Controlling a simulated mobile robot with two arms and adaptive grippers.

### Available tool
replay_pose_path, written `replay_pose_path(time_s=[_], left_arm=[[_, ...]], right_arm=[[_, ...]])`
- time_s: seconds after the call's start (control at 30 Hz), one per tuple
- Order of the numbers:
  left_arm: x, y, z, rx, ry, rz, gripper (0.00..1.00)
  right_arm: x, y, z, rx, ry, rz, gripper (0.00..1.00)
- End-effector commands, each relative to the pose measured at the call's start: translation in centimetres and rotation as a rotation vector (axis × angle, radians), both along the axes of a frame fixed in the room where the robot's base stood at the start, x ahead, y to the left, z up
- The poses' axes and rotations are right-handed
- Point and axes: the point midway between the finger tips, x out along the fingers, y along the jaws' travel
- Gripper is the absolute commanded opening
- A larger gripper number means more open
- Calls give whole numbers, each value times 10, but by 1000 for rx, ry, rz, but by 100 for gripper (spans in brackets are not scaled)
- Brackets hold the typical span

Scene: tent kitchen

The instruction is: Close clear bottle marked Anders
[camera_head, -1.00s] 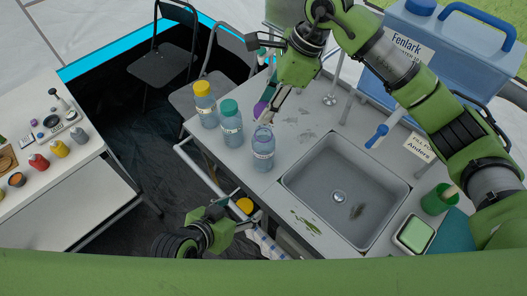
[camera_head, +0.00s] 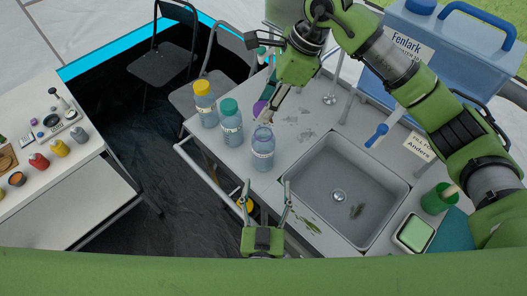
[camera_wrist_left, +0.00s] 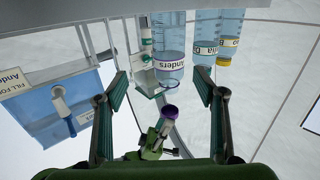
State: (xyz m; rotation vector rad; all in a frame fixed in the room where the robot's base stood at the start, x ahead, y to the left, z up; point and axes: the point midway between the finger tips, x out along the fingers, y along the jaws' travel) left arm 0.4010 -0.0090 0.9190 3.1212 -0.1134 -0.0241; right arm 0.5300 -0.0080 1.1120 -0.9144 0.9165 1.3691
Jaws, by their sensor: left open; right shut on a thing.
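The clear bottle marked Anders (camera_head: 262,152) stands upright and uncapped at the counter's edge, left of the sink. In the left wrist view, where the scene is upside down, its label reads Anders (camera_wrist_left: 170,65). My right gripper (camera_head: 269,108) is shut on a purple cap (camera_head: 259,109), just behind the bottle's mouth in the head view. The cap also shows in the left wrist view (camera_wrist_left: 170,110), apart from the bottle. My left gripper (camera_head: 266,187) is open and empty in front of the bottle, fingers pointing toward it.
A green-capped bottle (camera_head: 231,128) and a yellow-capped bottle (camera_head: 205,108) stand left of the clear one. The sink (camera_head: 325,205) lies to the right. A blue water container (camera_head: 440,50) stands behind. A side table (camera_head: 60,215) is at far left.

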Motion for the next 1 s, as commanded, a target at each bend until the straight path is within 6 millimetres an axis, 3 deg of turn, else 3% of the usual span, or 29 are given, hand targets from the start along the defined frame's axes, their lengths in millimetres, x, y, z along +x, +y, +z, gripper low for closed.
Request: replay_pose_path(time_s=[0.23,0.63,0.77,1.0], left_arm=[[-7,8,-3,19,-15,74,64],[-3,9,-3,18,-16,75,64],[11,9,-2,19,-19,75,64],[56,9,-2,18,-19,74,64]], right_arm=[[0,0,0,0,0,0,27],[0,0,0,0,0,0,27],[0,0,0,0,0,0,27],[0,0,0,0,0,0,27]])
